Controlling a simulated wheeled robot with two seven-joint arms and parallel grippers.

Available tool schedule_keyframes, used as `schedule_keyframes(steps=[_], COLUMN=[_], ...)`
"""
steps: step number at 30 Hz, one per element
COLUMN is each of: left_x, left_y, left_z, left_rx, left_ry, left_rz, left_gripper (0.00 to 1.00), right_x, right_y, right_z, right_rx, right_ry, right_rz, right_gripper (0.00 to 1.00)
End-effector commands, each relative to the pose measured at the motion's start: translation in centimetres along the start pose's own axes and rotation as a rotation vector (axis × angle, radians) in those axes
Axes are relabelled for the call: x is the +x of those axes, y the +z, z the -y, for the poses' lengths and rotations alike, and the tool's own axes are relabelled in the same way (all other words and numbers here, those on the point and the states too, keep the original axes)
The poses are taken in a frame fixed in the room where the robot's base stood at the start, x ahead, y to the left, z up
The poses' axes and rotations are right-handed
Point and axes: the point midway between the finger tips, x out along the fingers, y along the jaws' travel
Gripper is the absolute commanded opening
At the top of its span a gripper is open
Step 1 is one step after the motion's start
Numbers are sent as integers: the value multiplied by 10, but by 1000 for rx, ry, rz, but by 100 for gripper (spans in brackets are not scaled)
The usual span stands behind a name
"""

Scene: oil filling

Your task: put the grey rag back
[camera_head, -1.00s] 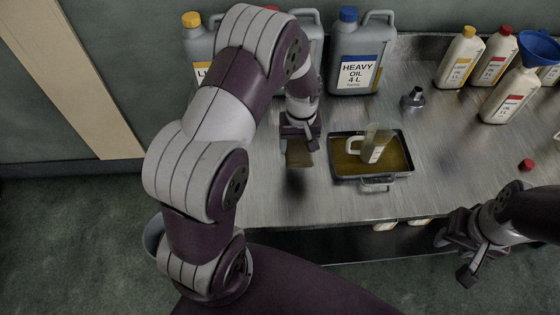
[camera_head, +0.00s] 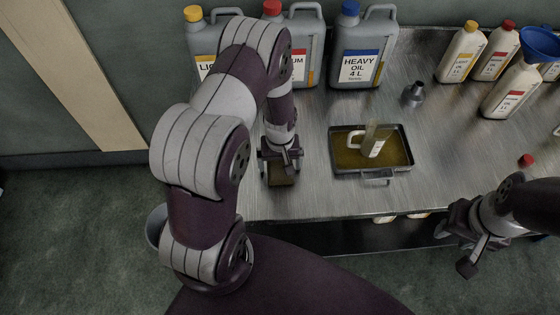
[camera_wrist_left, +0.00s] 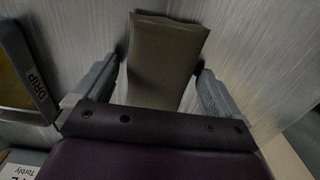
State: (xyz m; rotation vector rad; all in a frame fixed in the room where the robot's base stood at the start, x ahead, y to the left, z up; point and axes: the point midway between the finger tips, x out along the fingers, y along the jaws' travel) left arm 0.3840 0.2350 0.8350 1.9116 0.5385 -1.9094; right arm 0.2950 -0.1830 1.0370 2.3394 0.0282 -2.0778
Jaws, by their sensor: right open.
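The grey rag (camera_head: 281,174), a brownish-grey folded piece, is at my left gripper (camera_head: 281,158), over the left front part of the metal table. In the left wrist view, the rag (camera_wrist_left: 165,55) stands out between the two fingers of this gripper (camera_wrist_left: 158,80), which look closed on its sides. Whether its lower end touches the table is hard to tell. My right gripper (camera_head: 462,243) is open and empty, in front of the table's front edge at the right.
Large grey cans, including heavy oil (camera_head: 361,50), stand behind. A grey spout (camera_head: 413,94), white bottles (camera_head: 462,52) and a red cap (camera_head: 526,160) are to the right.

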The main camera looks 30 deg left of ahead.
Motion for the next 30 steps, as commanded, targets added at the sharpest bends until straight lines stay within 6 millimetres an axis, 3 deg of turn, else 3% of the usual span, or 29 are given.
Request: schedule_keyframes(steps=[7, 11, 21, 26, 30], left_x=[-1, -14, -99, -121, -159], left_y=[0, -2, -1, 1, 31], left_z=[0, -1, 0, -1, -7], left_rx=[0, 0, 0, 9, 193], left_ry=[0, 2, 2, 1, 16], left_rz=[0, -4, -5, -3, -40], left_gripper=[97, 97, 97, 97, 97], right_x=[-1, -1, 4, 5, 4], right_y=[0, 0, 0, 0, 0], right_z=[0, 0, 0, 0, 0], right_rx=[0, 0, 0, 0, 0], right_ry=[0, 0, 0, 0, 0], right_rz=[0, 0, 0, 0, 0], right_gripper=[43, 43, 43, 43, 43])
